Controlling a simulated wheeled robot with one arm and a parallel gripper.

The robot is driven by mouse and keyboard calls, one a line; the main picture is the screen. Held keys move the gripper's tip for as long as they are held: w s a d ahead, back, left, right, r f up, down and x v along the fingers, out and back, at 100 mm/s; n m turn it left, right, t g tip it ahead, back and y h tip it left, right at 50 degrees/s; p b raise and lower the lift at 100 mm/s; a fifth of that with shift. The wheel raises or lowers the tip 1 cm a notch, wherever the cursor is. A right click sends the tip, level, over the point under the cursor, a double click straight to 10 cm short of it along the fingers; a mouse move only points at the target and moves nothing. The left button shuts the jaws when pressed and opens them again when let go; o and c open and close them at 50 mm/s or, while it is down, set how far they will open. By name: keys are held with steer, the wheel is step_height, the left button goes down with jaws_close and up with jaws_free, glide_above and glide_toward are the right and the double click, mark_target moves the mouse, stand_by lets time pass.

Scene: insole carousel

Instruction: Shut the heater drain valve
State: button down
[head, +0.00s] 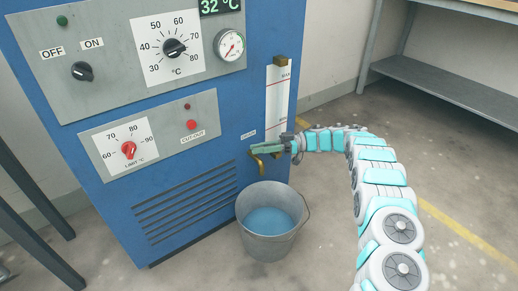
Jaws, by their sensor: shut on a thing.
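The heater drain valve (259,165) is a brass tap low on the right side of the blue heater's front, with its spout pointing down. A grey metal bucket (270,245) with bluish water stands on the floor below the valve. I see no clear stream of water between spout and bucket.
The blue heater (120,205) carries an OFF/ON switch (82,71), a temperature dial (174,47), a gauge (229,44) and a red limit knob (129,150). A level tube (278,95) rises above the valve. A grey shelf (440,90) stands at the back right.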

steer(key=c, duration=0.8)
jaws_free()
steer(key=shift+o, duration=0.2)
steer(key=v, duration=0.7)
steer(key=shift+d+p, duration=0.3)
steer(key=shift+d, duration=0.05)
